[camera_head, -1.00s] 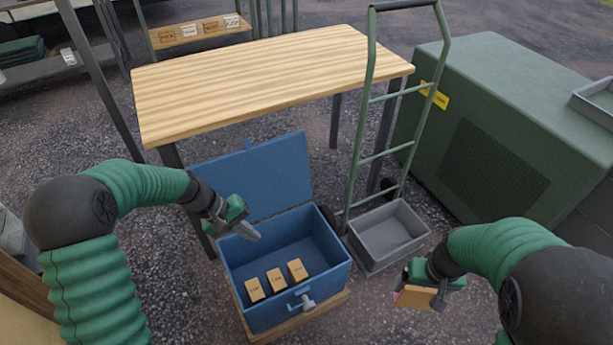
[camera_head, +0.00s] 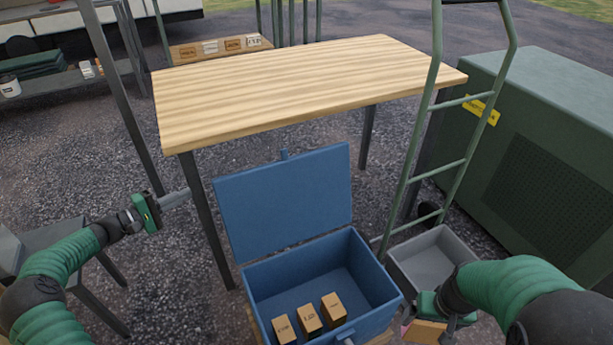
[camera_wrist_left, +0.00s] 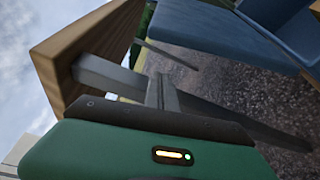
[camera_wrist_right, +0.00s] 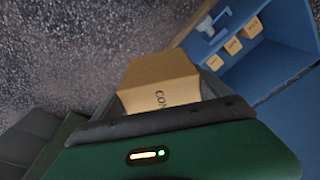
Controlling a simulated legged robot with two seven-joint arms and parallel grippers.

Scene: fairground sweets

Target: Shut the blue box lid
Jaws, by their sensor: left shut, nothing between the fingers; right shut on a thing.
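The blue box (camera_head: 382,290) stands open in front of the wooden table. Its blue lid (camera_head: 285,200) is raised, tilted back behind the box; it also shows in the left wrist view (camera_wrist_left: 222,28). Several small tan cartons (camera_head: 308,319) stand inside the box near its front. My left gripper (camera_head: 176,198) is shut and empty, left of the lid and apart from it, near a table leg. My right gripper (camera_head: 437,318) is shut on a tan carton (camera_wrist_right: 160,82) with dark lettering, right of the box's front corner.
The wooden table (camera_head: 300,80) is bare, its leg (camera_head: 208,220) between my left gripper and the lid. A green hand truck (camera_head: 452,165) with a grey tray (camera_head: 430,258) stands right of the box. A green cabinet (camera_head: 540,180) is further right.

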